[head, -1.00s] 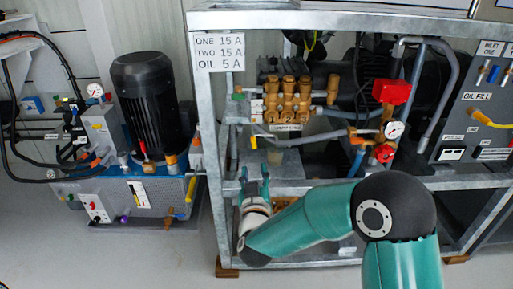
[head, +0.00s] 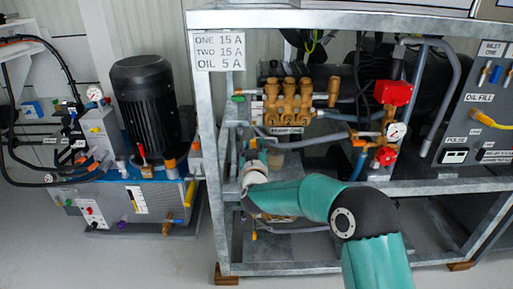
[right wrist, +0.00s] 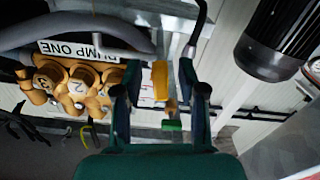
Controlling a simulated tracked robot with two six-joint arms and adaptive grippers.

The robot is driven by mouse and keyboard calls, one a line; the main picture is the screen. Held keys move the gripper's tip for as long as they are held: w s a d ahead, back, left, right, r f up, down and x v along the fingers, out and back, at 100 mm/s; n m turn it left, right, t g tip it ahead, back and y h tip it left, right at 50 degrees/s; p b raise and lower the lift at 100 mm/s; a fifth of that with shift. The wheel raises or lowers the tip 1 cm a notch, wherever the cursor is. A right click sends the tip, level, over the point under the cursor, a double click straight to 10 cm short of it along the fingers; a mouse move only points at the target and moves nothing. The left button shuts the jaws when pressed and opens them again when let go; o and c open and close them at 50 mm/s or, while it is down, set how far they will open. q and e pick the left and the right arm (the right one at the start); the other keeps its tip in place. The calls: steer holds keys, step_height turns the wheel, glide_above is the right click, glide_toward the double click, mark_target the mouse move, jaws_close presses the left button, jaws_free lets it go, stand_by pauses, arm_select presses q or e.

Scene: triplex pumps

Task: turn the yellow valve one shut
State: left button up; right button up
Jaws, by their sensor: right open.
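The yellow valve handle (right wrist: 160,82) shows in the right wrist view between the two fingertips of my right gripper (right wrist: 160,70). The fingers are open on either side of it, and I see a gap on both sides. A small green part (right wrist: 172,125) sits near the handle. In the head view my right gripper (head: 253,152) is raised in front of the left part of the frame, below the brass pump head (head: 288,100). It hides the yellow handle there. My left gripper is not in view.
In the right wrist view, the PUMP ONE label (right wrist: 80,50) and a grey hose (right wrist: 95,28) lie close left of the fingers. The metal frame post (head: 208,150) stands left of my arm. A black motor (head: 145,105) stands further left.

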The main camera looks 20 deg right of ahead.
jaws_close()
steer(key=shift+f, duration=0.1)
steer(key=shift+m+b, duration=0.5)
steer(key=shift+m, duration=0.8)
